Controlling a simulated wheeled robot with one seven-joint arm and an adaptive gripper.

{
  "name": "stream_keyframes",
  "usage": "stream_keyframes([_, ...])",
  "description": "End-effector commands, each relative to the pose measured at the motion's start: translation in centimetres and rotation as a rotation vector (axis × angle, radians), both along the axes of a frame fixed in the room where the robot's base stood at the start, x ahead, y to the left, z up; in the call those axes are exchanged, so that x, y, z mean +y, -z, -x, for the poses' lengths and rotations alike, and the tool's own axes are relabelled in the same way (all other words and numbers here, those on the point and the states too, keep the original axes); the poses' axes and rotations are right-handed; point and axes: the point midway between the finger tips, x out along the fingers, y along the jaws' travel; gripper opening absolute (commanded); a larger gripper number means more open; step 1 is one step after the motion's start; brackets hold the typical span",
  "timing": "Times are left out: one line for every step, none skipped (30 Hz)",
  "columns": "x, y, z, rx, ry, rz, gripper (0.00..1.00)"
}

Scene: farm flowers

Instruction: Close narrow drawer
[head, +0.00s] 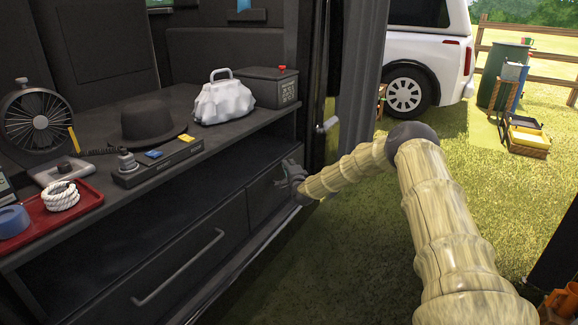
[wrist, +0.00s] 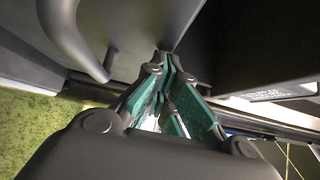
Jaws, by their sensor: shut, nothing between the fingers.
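The narrow drawer (head: 264,197) is the short dark front at the right end of the cabinet, beside a wide drawer (head: 160,262) with a long bar handle. My gripper (head: 291,176) is at the narrow drawer's right part. In the wrist view my gripper's fingers (wrist: 168,75) are together and empty, with the tips at or very near a grey panel (wrist: 135,25). A curved grey handle (wrist: 72,40) stands to the left of the fingers. The narrow drawer's front looks nearly in line with the wide drawer; any small gap is hidden by my gripper.
The cabinet top (head: 205,143) holds a black hat (head: 147,122), a white bag (head: 222,100), a dark box (head: 268,88), a fan (head: 38,122) and a red tray (head: 90,198). A dark door post stands just right of the drawer. Open grass (head: 345,240) lies in front.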

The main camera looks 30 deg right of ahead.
Motion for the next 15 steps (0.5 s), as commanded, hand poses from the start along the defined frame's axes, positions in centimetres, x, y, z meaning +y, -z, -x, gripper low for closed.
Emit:
stream_keyframes([0.5,-0.4,-0.3,-0.004,-0.007,-0.001,0.00])
stream_keyframes([0.5,-0.5,-0.2,-0.005,-0.007,0.000,0.00])
stream_keyframes([0.4,-0.5,-0.1,-0.005,-0.008,0.000,0.00])
stream_keyframes([0.4,-0.5,0.0,-0.005,-0.009,0.000,0.00])
stream_keyframes([0.3,-0.5,0.1,-0.005,-0.009,0.000,0.00])
stream_keyframes([0.1,-0.4,0.4,-0.005,-0.010,0.000,0.00])
stream_keyframes([0.0,-0.4,0.6,-0.004,-0.010,0.000,0.00])
stream_keyframes([-0.2,-0.4,0.9,-0.003,-0.011,-0.001,0.00])
stream_keyframes([-0.4,-0.3,1.2,-0.002,-0.011,-0.001,0.00])
stream_keyframes([-0.5,-0.3,1.4,-0.002,-0.012,-0.001,0.00])
stream_keyframes([-0.6,-0.2,1.7,-0.002,-0.013,-0.001,0.00])
stream_keyframes([-0.2,-0.5,2.3,-0.001,-0.017,-0.003,0.00])
stream_keyframes([0.0,-0.5,2.8,-0.001,-0.017,-0.003,0.00])
stream_keyframes([0.1,-0.5,3.4,-0.001,-0.017,-0.003,0.00])
stream_keyframes([0.2,-0.5,4.1,0.000,-0.015,-0.004,0.00])
